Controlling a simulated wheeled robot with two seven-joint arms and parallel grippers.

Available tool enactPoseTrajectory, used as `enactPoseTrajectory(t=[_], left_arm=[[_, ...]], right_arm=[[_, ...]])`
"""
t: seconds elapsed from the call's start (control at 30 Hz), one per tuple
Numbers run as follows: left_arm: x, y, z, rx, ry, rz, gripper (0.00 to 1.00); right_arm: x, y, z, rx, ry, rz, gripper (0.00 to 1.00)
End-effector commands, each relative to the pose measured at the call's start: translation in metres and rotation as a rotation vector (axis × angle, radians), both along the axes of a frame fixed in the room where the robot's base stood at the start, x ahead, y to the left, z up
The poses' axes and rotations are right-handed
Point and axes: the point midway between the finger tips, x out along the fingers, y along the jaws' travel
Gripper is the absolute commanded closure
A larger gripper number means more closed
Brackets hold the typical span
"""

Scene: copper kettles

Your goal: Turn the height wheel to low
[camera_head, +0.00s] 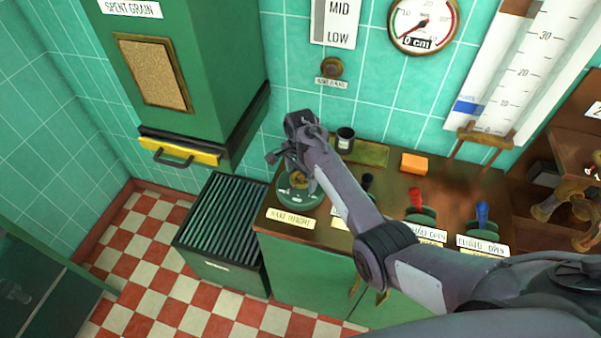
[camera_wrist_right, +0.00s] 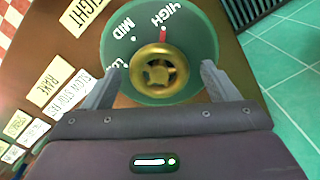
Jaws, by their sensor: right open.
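The height wheel is a brass knob (camera_wrist_right: 158,72) on a round green dial (camera_wrist_right: 125,50) marked HIGH, MID and a partly hidden LOW. A red mark on the dial is beside HIGH. In the head view the green dial (camera_head: 300,203) sits on the brown counter behind a label that seems to read RAKE HEIGHT (camera_head: 291,218), partly covered by my gripper. My right gripper (camera_head: 290,158) is open above the dial. In the wrist view its fingers (camera_wrist_right: 158,88) stand on either side of the brass knob, with gaps; contact is not visible. My left gripper is not in view.
A red lever (camera_head: 415,199) and a blue lever (camera_head: 482,213) stand right on the counter, near an orange block (camera_head: 414,164). A dark cup (camera_head: 345,139) stands behind my arm. A MID/LOW wall sign (camera_head: 337,22) hangs above. A slatted green bin (camera_head: 222,225) stands left.

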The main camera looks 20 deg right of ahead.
Motion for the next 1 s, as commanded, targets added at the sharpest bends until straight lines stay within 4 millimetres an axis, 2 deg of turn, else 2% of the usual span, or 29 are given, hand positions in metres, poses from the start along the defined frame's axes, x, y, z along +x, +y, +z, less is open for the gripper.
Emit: enactPoseTrajectory(t=[0.03, 0.13, 0.4, 0.5, 0.77, 1.0], left_arm=[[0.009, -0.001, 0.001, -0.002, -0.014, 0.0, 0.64], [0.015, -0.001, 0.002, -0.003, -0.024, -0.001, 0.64], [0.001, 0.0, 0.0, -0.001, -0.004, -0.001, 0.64], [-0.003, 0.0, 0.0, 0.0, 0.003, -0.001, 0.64], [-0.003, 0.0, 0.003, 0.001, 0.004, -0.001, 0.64], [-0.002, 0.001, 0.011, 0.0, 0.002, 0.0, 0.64]], right_arm=[[0.0, 0.0, 0.0, 0.0, -0.001, 0.0, 0.19], [0.0, 0.0, 0.0, 0.0, 0.0, 0.0, 0.19], [0.0, 0.0, 0.0, 0.0, 0.0, 0.0, 0.55], [0.0, 0.0, 0.0, 0.0, 0.0, 0.0, 0.64], [0.0, 0.0, 0.001, 0.0, 0.0, 0.033, 0.64], [0.0, 0.0, 0.003, 0.0, 0.001, 0.161, 0.64]])
